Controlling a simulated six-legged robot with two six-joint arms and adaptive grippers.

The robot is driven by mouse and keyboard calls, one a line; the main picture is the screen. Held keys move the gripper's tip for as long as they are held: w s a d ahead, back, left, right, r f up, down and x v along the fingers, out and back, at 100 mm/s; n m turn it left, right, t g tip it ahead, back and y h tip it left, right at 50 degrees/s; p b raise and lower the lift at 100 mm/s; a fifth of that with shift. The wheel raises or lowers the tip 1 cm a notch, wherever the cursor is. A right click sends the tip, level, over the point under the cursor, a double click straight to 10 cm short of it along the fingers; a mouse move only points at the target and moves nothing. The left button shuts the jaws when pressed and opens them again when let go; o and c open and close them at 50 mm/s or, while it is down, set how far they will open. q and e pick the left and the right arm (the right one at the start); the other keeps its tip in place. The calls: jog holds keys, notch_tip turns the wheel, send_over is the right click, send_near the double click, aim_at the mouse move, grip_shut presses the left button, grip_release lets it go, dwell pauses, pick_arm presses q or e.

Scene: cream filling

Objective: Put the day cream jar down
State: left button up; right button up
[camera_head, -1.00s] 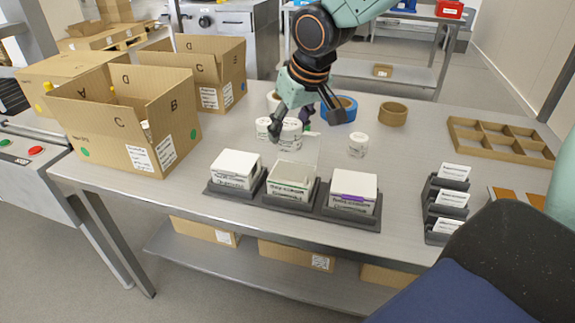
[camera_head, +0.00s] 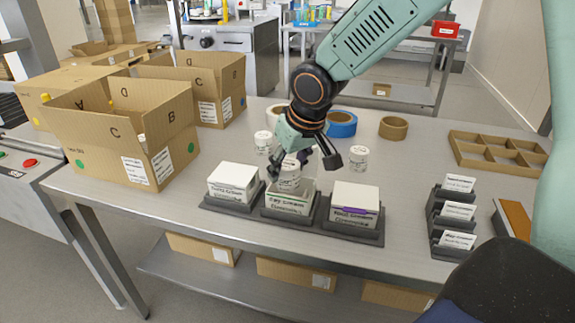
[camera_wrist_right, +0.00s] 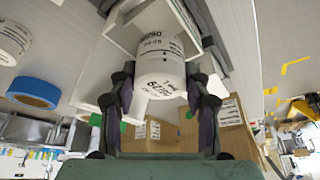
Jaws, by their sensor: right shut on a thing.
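My right gripper (camera_head: 300,168) is shut on a white jar (camera_head: 289,177) with dark print. The jar is upright at the mouth of the open middle box (camera_head: 289,201), labelled as day cream. Its lower part is hidden by the box front, and I cannot tell whether it touches the bottom. In the right wrist view the jar (camera_wrist_right: 158,72) sits between the two fingers (camera_wrist_right: 163,105), with white box walls beside it. My left gripper is not in view.
Closed boxes stand left (camera_head: 233,182) and right (camera_head: 354,207) of the middle one in dark holders. Other white jars (camera_head: 263,141) (camera_head: 359,157) stand behind. Tape rolls (camera_head: 393,128), a divided tray (camera_head: 490,150), a card rack (camera_head: 457,213) and cartons (camera_head: 125,130) surround the work area.

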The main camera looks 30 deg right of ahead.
jog(key=shift+a+f, duration=0.15)
jog(key=shift+f, duration=0.1)
jog(key=o, duration=0.9)
jog(key=shift+r, duration=0.1)
jog(key=shift+r+p, duration=0.45)
jog(key=shift+r, duration=0.15)
jog(key=p+v, duration=0.5)
jog(key=v, duration=0.7)
jog(key=shift+s+p, duration=0.15)
jog(key=shift+p, duration=0.2)
jog(key=shift+f, duration=0.2)
